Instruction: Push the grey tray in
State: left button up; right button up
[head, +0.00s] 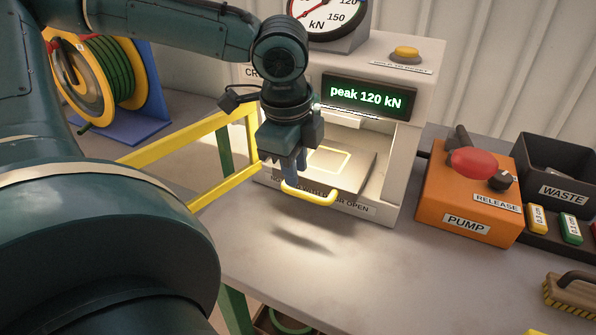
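The grey tray (350,180) sits in the opening of the white press and sticks out a little at the front. It is empty, with a yellow square outline on its top. A yellow bar handle (318,197) is on its front edge. My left gripper (294,172) points down at the left end of the handle, with its fingers close to it. I cannot tell whether they touch or grip the handle. The gripper hides the tray's left part. My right gripper is not in view.
The yellow-framed door (190,140) of the press stands swung open on the left. The press display (366,97) reads "peak 120 kN". An orange pump box (462,205) with a red knob stands to the right, beside a dark waste bin (562,165). The bench in front is clear.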

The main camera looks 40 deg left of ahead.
aim_at(299, 191)
pick_arm(q)
jog(key=f, duration=0.3)
jog(key=w+f+b, duration=0.1)
jog(key=shift+a+f, duration=0.15)
jog(key=shift+f, duration=0.25)
grip_shut()
